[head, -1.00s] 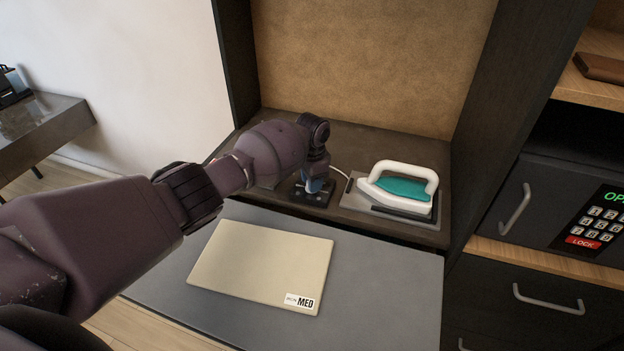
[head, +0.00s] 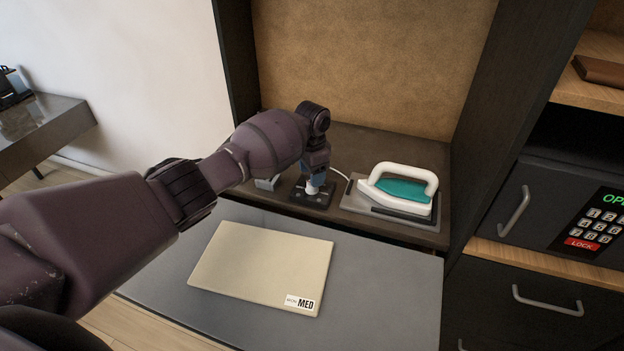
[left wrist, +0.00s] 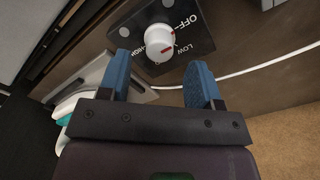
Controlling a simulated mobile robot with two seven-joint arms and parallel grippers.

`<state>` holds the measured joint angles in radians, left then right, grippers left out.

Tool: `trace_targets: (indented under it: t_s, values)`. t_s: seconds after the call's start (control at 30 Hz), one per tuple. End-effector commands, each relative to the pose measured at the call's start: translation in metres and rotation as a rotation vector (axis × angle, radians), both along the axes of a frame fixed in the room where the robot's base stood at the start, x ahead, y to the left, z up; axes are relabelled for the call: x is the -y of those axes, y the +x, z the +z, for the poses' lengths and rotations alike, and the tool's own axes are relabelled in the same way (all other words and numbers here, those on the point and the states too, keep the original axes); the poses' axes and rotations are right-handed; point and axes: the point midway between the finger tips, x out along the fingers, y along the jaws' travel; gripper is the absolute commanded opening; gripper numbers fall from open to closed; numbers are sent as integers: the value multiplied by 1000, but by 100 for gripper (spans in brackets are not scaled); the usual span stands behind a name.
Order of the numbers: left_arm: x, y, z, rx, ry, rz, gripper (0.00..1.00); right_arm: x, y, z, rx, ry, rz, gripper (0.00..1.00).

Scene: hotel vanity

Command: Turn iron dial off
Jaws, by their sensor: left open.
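The iron dial (left wrist: 159,43) is a white knob with red marks on a black panel (left wrist: 198,42) lettered OFF, LOW and HIGH. Its exact setting is hard to tell. In the head view the dial (head: 312,190) shows just under my left gripper (head: 315,180). In the left wrist view the blue fingers of my left gripper (left wrist: 160,82) are apart and empty, with the dial beyond the gap between their tips. The iron (head: 400,188), white and teal, rests on a grey plate (head: 362,205) right of the panel. My right gripper is not in view.
A beige folder-like sheet (head: 260,265) lies on the grey board (head: 385,290) in front. A small pale block (head: 267,184) sits left of the panel. Dark cabinet walls flank the niche; a safe (head: 530,205) is at the right.

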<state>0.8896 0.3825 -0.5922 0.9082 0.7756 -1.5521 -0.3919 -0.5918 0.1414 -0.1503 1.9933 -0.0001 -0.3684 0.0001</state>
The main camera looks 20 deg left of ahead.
Motion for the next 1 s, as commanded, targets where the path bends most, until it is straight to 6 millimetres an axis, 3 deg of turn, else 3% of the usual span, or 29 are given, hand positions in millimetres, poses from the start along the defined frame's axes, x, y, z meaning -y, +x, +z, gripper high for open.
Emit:
trace_targets:
  t_s: [0.2,0.4,1.0]
  values:
    - [0,0,41,2,1,0,58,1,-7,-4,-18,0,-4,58]
    - [0,0,64,1,0,-1,58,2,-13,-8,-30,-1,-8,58]
    - [0,0,71,-1,1,0,58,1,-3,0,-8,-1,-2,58]
